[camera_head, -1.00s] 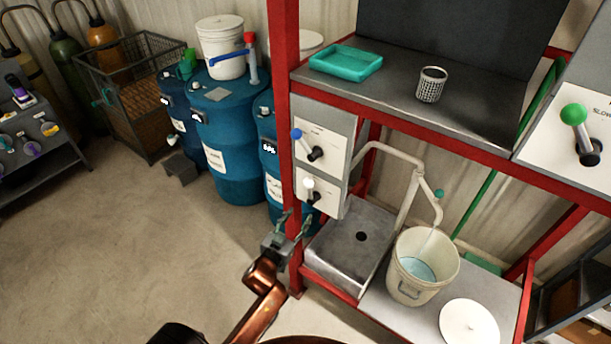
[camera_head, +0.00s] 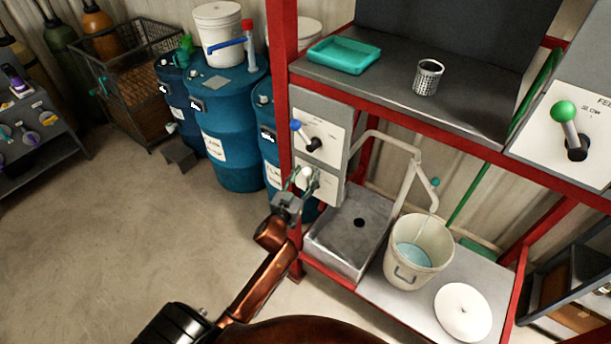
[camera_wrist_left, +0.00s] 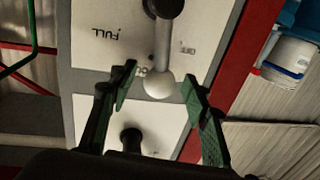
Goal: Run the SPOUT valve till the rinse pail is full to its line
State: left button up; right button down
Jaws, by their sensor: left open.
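The rinse pail (camera_head: 398,272) is an off-white bucket under the bent spout pipe (camera_head: 405,178). A thin stream falls from the spout into pale blue water (camera_head: 412,256) in the pail. I cannot make out the fill line. A white-knobbed valve lever (camera_head: 306,172) sits on the lower panel, below a blue-knobbed lever (camera_head: 297,126). My left gripper (camera_head: 308,182) is open at the white knob. In the left wrist view, that white knob (camera_wrist_left: 158,85) lies between the spread green fingers (camera_wrist_left: 160,90), with gaps on both sides. My right gripper is not in view.
A metal sink (camera_head: 345,238) stands left of the pail and a round white lid (camera_head: 463,311) lies right of it. A red post (camera_head: 284,70) rises beside the panels. A green-knobbed lever (camera_head: 564,111) is at the right.

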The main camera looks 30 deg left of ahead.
pick_arm(q)
jog(key=shift+c, duration=0.3)
grip_shut()
dwell(0.4)
